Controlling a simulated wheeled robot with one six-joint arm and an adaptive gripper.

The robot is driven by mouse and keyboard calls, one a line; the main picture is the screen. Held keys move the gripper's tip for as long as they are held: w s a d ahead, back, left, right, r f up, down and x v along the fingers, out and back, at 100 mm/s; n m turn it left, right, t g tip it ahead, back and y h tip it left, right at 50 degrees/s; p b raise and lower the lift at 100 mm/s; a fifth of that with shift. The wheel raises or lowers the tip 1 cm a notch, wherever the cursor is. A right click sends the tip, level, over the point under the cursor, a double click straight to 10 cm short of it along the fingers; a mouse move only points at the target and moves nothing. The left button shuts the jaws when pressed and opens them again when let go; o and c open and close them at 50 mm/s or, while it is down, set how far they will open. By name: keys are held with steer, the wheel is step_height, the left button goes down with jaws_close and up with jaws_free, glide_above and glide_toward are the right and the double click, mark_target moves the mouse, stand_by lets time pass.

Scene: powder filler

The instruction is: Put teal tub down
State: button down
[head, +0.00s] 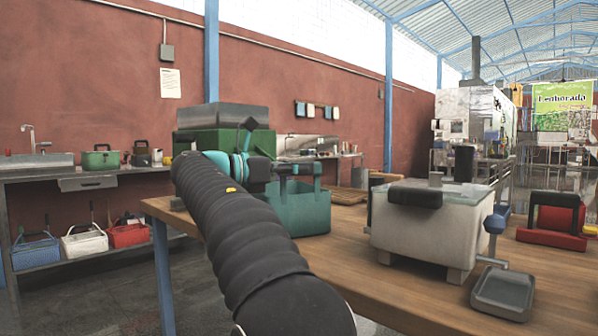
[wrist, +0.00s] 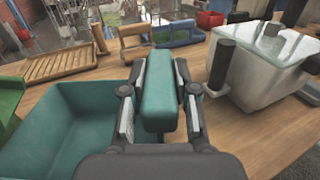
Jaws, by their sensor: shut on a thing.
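The teal tub (head: 305,212) is an open box with a raised handle, over the wooden table in the head view. In the wrist view the tub (wrist: 45,130) fills the lower left, and its thick teal handle (wrist: 159,95) stands between my fingers. My gripper (wrist: 160,100) is shut on that handle; in the head view my gripper (head: 285,172) is at the tub's top, partly hidden by my arm. The tub looks upright. Its underside is at or just above the tabletop; I cannot tell whether it touches.
A whitish box machine (head: 415,235) with a glass lid and grey tray (head: 503,292) stands right of the tub. A green machine (head: 205,145) is behind my arm. A wooden rack (wrist: 62,65) lies behind the tub. Bare tabletop (head: 350,265) shows between tub and white machine.

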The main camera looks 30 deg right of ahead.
steer(key=shift+s, duration=0.1)
steer(key=c, duration=0.9)
jaws_free()
steer(key=shift+a+r, duration=0.15)
steer(key=a, duration=0.4)
steer(key=a+p, duration=0.1)
steer(key=a, duration=0.2)
steer(key=a+p, duration=0.1)
steer(key=a, duration=0.3)
steer(key=shift+w+a, duration=0.25)
steer(key=shift+a, duration=0.1)
